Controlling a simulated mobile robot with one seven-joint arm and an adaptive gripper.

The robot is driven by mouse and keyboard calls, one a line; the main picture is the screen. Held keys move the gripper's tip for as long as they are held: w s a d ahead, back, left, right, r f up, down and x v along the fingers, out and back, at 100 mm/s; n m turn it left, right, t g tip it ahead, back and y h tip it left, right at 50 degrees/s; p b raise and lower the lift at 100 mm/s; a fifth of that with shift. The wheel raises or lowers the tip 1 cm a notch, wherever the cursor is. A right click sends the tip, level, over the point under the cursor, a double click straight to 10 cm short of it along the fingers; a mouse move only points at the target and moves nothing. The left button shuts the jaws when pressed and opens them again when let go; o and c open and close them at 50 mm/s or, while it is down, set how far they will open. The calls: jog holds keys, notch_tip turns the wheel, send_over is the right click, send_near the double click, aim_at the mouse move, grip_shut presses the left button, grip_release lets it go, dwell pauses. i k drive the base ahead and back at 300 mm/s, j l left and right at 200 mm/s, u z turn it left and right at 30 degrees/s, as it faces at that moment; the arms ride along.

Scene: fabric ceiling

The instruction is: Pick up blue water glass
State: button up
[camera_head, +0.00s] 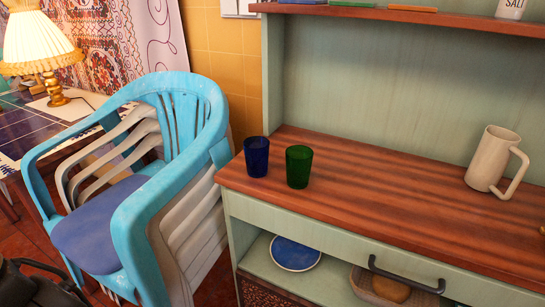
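The blue water glass (256,157) is a dark blue tumbler standing upright on the wooden top of the cabinet, near its left front corner. A dark green glass (298,166) of similar shape stands upright close to its right, with a small gap between them. Black curved parts (38,284) at the lower left edge look like part of my arm or gripper, cut off by the picture. No fingertips can be made out there. They are well apart from the blue glass, which nothing holds.
A beige mug (495,160) stands on the cabinet top (390,196) at the right. Stacked plastic chairs (150,205) stand left of the cabinet. A shelf (420,15) runs above. Below are a blue plate (296,254) and a basket (375,287). The middle of the top is clear.

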aim_at(257, 158)
jog(key=u, duration=0.1)
jog(key=i+l+u, duration=0.1)
jog(key=l, duration=0.4)
jog(key=i+l+u, duration=0.1)
jog(key=l, duration=0.4)
jog(key=i+l+u, duration=0.1)
jog(key=l, duration=0.45)
